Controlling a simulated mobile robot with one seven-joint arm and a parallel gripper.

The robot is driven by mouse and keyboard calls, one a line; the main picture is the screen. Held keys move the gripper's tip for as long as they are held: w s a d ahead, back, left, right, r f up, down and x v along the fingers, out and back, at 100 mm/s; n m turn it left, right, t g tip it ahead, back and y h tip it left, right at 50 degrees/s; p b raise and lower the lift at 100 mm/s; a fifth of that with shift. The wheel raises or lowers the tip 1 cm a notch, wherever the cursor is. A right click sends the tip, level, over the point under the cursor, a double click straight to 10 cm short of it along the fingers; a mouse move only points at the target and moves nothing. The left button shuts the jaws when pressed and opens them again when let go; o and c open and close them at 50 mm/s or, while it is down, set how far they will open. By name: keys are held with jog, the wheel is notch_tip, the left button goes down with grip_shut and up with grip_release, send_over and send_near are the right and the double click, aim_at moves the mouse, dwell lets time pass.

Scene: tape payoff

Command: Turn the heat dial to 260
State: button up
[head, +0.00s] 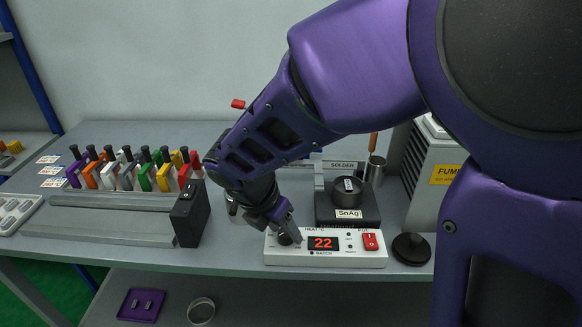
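The white heat control box (283,259) sits at the front edge of the bench. Its display (323,243) reads 22 in red. A red switch (370,242) is at its right end. The dark heat dial (285,240) is at its left end, partly hidden by my gripper. My gripper (287,230) points down over the dial, with its fingertips at or very near it. I cannot tell whether the fingers touch the dial or how far apart they are. The dial's marks are too small to read.
A solder stand (348,213) labelled SnAg is just behind the box. A dark round knob-like object (411,248) is to its right, and a black block (190,213) to its left. Coloured clips (130,170) stand in a row at left. A fume unit (430,165) stands at right.

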grip_shut()
jog(key=m+p, duration=0.1)
jog(key=m, duration=0.1)
jog(key=m+g+h+p, duration=0.1)
jog(key=m+p, duration=0.1)
jog(key=shift+w+r+m, duration=0.1)
jog(key=shift+r+m, duration=0.05)
jog(key=shift+m, duration=0.15)
jog(key=m+g+p, duration=0.1)
jog(key=m, duration=0.1)
jog(key=m+g+p, duration=0.1)
jog(key=m+p, duration=0.1)
jog(key=m, duration=0.1)
jog(key=shift+w+g+h, duration=0.15)
jog(key=shift+g+h, duration=0.15)
jog(key=m+g+p, duration=0.1)
jog(key=m, duration=0.1)
jog(key=m+p, duration=0.1)
jog(key=m, duration=0.2)
jog(key=shift+w+g, duration=0.1)
jog(key=shift+g, duration=0.3)
jog(key=m+p, duration=0.1)
jog(key=m, duration=0.1)
jog(key=m+g+y+p, duration=0.1)
jog(key=m, duration=0.2)
jog(key=shift+d+g+y, duration=0.1)
jog(key=shift+g+y, duration=0.2)
jog(key=shift+f, duration=0.2)
